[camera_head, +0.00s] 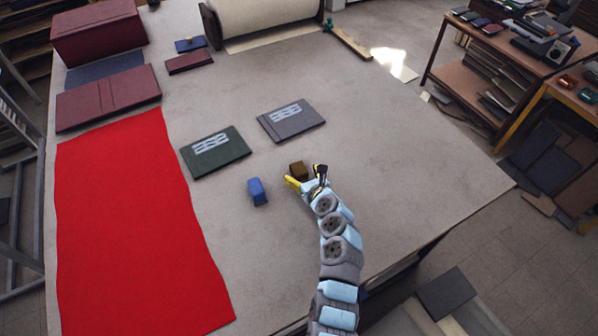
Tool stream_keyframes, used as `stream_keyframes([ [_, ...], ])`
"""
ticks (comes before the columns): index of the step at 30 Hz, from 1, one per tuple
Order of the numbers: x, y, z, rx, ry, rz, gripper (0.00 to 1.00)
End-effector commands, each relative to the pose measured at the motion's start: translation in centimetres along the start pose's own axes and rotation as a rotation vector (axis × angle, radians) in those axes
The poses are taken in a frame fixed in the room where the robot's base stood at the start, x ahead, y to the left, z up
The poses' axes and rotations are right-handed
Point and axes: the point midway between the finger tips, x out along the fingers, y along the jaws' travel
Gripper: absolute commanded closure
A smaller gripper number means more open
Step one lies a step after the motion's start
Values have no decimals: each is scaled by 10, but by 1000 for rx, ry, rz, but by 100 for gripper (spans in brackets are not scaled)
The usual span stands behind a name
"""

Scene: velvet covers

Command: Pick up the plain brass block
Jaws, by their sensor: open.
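A small brown, brass-toned block (298,169) sits on the grey table, just beyond my gripper (306,181). My gripper is open, with a yellow finger on the left and a dark finger on the right, close to the block's near side. The near edge of the block is partly hidden by the gripper, and I cannot tell whether they touch. A blue block (257,191) stands on the table to the left of the gripper.
A green book cover (215,153) and a grey one (291,121) lie beyond the blocks. A red cloth (135,225) covers the table's left side. Dark red covers (108,97) and a large roll (262,14) lie at the back. The table (410,150) is clear to the right.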

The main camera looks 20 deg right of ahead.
Motion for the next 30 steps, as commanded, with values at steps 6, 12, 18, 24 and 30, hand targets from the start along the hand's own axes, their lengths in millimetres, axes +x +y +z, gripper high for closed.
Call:
stream_keyframes([
  [6, 22, -1, -1, 0, 0, 0, 15],
  [12, 33, -1, 2, -2, -2, -1, 15],
  [18, 33, -1, 1, -1, -2, -2, 15],
  [24, 33, -1, 1, -1, -2, -2, 62],
  [30, 33, -1, 2, 0, -3, -2, 88],
])
